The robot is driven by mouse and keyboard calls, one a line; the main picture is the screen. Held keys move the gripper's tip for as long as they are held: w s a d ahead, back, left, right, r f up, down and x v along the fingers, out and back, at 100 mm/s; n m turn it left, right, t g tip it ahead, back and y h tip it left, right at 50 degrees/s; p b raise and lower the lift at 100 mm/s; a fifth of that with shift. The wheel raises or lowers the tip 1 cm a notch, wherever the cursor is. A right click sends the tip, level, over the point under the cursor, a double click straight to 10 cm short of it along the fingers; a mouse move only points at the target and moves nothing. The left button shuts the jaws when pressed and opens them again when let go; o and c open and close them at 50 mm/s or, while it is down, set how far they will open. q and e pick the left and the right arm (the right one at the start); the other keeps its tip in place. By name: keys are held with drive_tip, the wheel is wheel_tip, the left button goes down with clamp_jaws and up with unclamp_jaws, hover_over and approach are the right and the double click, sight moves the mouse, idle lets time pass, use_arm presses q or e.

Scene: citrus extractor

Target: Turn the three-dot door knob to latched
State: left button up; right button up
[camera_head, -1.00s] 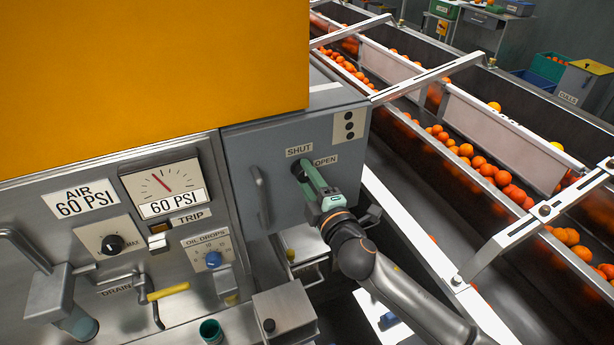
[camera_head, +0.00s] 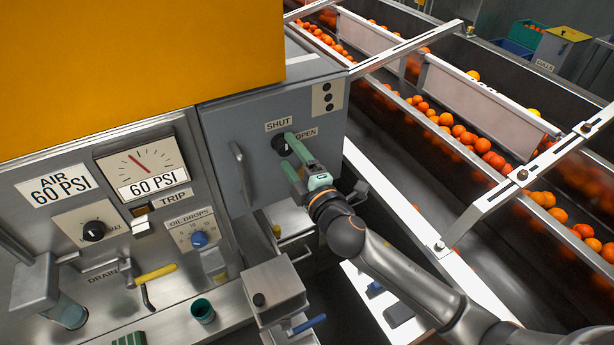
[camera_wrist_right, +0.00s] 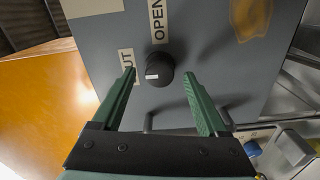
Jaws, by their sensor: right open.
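The black round door knob (camera_head: 279,146) is on a grey door marked by a three-dot plate (camera_head: 328,97). A SHUT label (camera_head: 279,125) and an OPEN label (camera_head: 306,134) are beside it. In the right wrist view, the knob (camera_wrist_right: 160,68) has a white mark on its left part, the side of the SHUT label (camera_wrist_right: 126,66). My right gripper (camera_head: 288,151) has green fingers and is open at the knob. In the right wrist view the knob appears between the spread fingertips (camera_wrist_right: 159,74), with gaps on both sides. My left gripper is out of view.
A grey door handle (camera_head: 239,172) is left of the knob. A panel with a 60 PSI gauge (camera_head: 142,165) and a yellow-handled valve (camera_head: 155,274) stands further left. A white-railed conveyor (camera_head: 480,90) with oranges runs along the right. Metal boxes (camera_head: 274,283) sit below the door.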

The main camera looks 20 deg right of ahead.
drive_tip(key=s+d+b, duration=0.1)
drive_tip(key=s+d, duration=0.1)
drive_tip(key=s, duration=0.8)
drive_tip(key=shift+s, duration=0.35)
drive_tip(key=shift+f, duration=0.1)
drive_tip(key=s+d+f+m+g, duration=0.1)
drive_tip(key=s+f+m+g, duration=0.1)
drive_tip(key=s+f+m, duration=0.3)
drive_tip(key=s+d+f+m+g, duration=0.1)
drive_tip(key=s+f+m+g, duration=0.2)
drive_tip(key=f, duration=1.1)
drive_tip(key=s+f+m+g+h, duration=0.1)
drive_tip(key=s+f+m+g, duration=0.2)
drive_tip(key=s+f+m, duration=0.5)
drive_tip(key=shift+s+d+f, duration=0.4)
drive_tip(key=shift+f, duration=0.4)
